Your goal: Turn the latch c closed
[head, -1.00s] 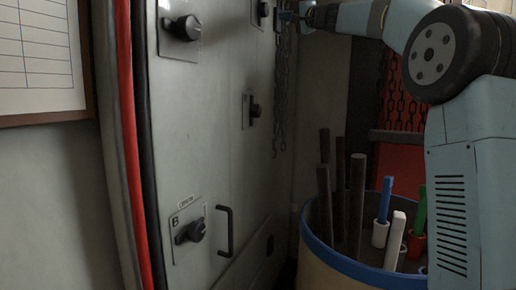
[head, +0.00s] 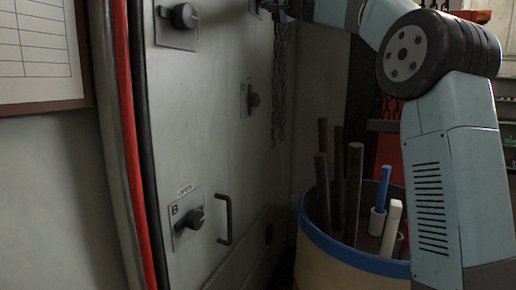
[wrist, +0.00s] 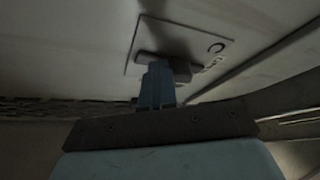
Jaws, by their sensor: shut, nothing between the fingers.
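Latch c (wrist: 150,57) shows in the wrist view as a dark handle on a square plate marked C. The handle lies roughly crosswise on its plate. My gripper (wrist: 158,78) is shut with nothing held, and its blue fingers reach up to the handle and overlap its right part. I cannot tell if they press on it. In the head view, my gripper (head: 270,8) is at the top edge, against the grey panel (head: 225,75), and hides most of the latch there.
Other dark latches sit on the panel: one at the top left (head: 184,16), one at mid-height (head: 253,101) and one marked B (head: 193,219) beside a bar handle (head: 228,220). Chains hang by the panel's edge. A blue-rimmed bin (head: 335,249) with several rods stands below my arm.

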